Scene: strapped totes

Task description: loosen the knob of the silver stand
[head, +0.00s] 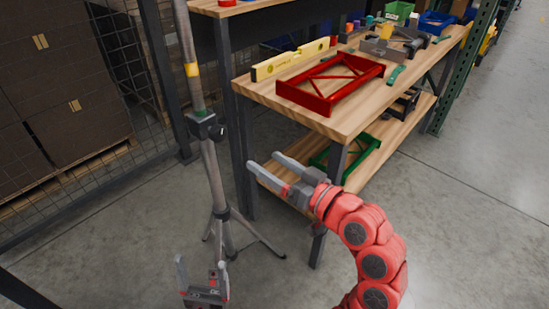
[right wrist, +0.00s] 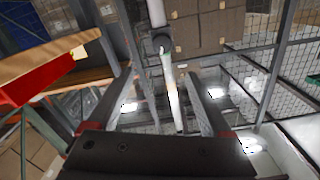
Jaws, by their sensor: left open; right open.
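The silver stand (head: 213,170) is an upright pole on tripod legs, left of the workbench in the head view. A dark collar with a knob (head: 216,131) sits partway up the pole. In the right wrist view the stand's pole (right wrist: 171,85) runs between my finger lines, with the dark collar (right wrist: 161,43) beyond the fingertips. My right gripper (head: 264,163) is open and empty, right of the pole and lower in the picture than the collar. My left gripper (head: 201,264) is open and empty at the bottom, near the tripod's lower part.
The wooden workbench (head: 352,118) stands right of the stand, holding a red frame (head: 330,84) and a yellow level (head: 290,60). A green frame (head: 345,150) lies on its lower shelf. Mesh fencing (head: 130,60) and stacked boxes (head: 58,75) stand behind left. Floor is clear at right.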

